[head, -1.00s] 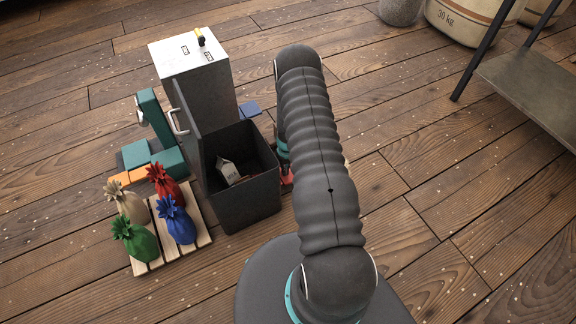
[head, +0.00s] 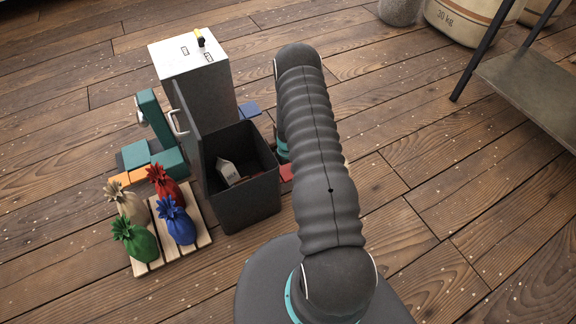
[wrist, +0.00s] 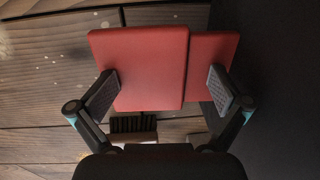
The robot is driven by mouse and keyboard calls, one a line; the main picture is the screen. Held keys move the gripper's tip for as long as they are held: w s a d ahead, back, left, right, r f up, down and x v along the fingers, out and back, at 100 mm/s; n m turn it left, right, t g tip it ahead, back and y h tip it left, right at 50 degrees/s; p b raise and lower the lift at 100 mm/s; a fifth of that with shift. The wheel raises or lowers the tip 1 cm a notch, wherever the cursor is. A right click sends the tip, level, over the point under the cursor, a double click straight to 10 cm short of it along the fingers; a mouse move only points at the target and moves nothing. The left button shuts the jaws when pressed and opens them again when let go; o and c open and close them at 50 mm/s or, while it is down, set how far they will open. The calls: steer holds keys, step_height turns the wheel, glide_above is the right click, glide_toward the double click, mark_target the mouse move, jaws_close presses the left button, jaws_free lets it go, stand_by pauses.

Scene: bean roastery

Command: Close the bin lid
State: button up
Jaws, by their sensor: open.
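The dark grey bin (head: 250,200) stands on the floor left of my arm in the head view. Its lid (head: 188,140) stands upright on the bin's left side, with a light handle (head: 178,122) on its outer face. The bin's mouth is open, and a white carton lies inside. My gripper (wrist: 165,92) shows open in the wrist view, its fingers apart over red flat blocks that also show in the head view (head: 287,172). I cannot tell whether the fingers touch them. In the head view my gripper is hidden behind my arm.
A pallet (head: 205,238) with several small coloured sacks stands left of the bin. A grey cabinet (head: 205,75) and a teal machine (head: 152,125) stand behind and left. A brush (wrist: 134,124) lies near the red blocks. The floor at right is clear up to a metal table (head: 530,85).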

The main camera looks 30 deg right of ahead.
step_height(320, 180, up, 15)
steer(key=d+p, duration=0.1)
steer(key=p, duration=0.2)
steer(key=shift+d, duration=0.25)
stand_by(1.5)
steer(key=shift+f, duration=0.1)
stand_by(0.4)
step_height(320, 180, up, 12)
steer(key=shift+d, duration=0.4)
steer(key=shift+w, duration=0.1)
